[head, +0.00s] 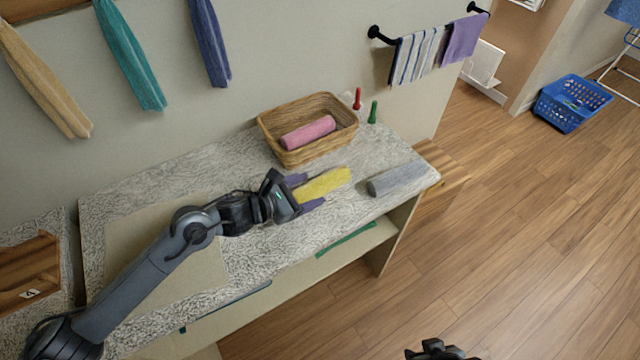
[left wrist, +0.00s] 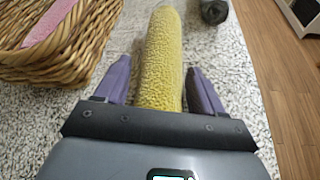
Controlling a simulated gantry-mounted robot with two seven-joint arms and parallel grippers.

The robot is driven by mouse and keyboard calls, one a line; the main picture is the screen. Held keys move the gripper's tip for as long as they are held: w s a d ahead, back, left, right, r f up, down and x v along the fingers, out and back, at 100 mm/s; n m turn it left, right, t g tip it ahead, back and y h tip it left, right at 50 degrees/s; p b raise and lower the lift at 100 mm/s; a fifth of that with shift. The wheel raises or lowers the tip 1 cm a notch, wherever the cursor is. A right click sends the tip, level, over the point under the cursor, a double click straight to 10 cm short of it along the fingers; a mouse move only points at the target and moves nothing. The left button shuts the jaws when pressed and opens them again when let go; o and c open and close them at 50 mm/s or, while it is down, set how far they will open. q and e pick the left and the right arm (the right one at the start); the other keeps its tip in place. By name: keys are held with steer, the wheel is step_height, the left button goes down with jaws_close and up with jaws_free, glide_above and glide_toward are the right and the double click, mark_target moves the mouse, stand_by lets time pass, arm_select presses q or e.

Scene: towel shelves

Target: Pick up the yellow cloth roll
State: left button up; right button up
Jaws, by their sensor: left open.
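The yellow cloth roll (head: 326,184) lies on the speckled counter, in front of the wicker basket. My left gripper (head: 308,190) is at its near end, with the purple fingers open on either side of the roll. In the left wrist view, the yellow roll (left wrist: 160,60) runs between the two fingers (left wrist: 160,84), with a small gap visible on each side. The roll's near end is hidden behind the gripper body. Part of my right gripper (head: 438,350) shows at the bottom edge of the head view, away from the counter; its fingers cannot be made out.
The wicker basket (head: 311,153) holds a pink roll (head: 308,132). A grey roll (head: 396,178) lies to the right of the yellow one. Red (head: 357,99) and green (head: 373,112) small upright objects stand near the wall. The front left of the counter holds a beige mat (head: 125,250).

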arm_select(q)
steer(key=c, duration=0.8)
steer(key=shift+o, duration=0.2)
